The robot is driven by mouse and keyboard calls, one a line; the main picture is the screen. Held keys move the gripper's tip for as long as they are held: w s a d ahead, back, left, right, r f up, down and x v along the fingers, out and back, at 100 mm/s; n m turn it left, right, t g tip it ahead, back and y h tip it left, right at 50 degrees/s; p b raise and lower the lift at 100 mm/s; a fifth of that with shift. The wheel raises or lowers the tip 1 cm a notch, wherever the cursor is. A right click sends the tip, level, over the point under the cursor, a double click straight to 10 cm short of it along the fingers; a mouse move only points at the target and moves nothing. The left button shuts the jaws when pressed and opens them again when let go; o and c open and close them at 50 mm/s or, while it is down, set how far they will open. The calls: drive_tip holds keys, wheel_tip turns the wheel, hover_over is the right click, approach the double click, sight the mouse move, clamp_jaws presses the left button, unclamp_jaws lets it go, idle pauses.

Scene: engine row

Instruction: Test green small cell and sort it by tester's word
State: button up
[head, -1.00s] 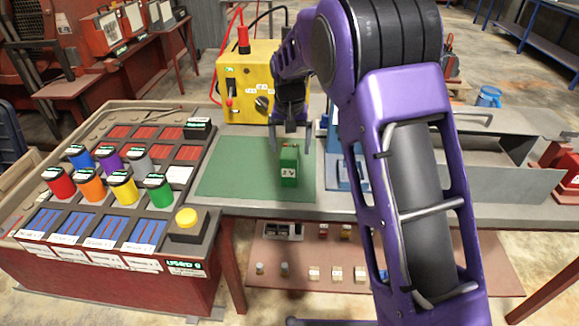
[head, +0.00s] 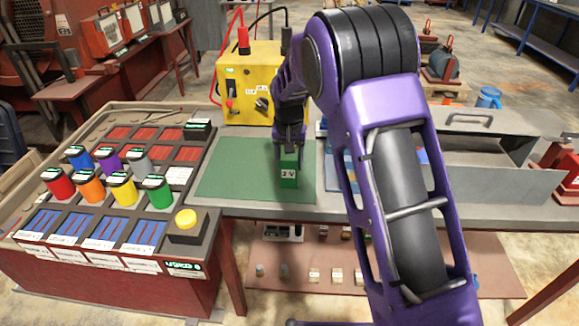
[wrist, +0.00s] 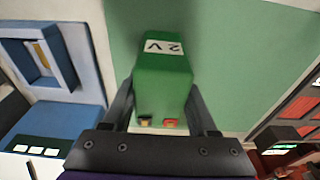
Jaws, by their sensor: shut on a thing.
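The green small cell (head: 289,172) stands upright on the green mat (head: 232,168), with a white "2 V" label on its front. My gripper (head: 290,150) has come down over its top and is shut on it. In the wrist view the cell (wrist: 162,75) sits between my two fingers (wrist: 160,105), with a dark and a red terminal on its near end. The yellow tester (head: 249,82) stands behind the mat, with a red and a black lead, a dial and a small lit display too small to read.
A tray of coloured cylinders (head: 122,188) and a yellow button (head: 186,219) lie left of the mat. A blue fixture (wrist: 45,55) lies beside the mat. A grey metal trough (head: 500,172) stands at the right, partly behind my arm. The mat's left part is clear.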

clamp_jaws()
drive_tip(key=shift+r, duration=0.1)
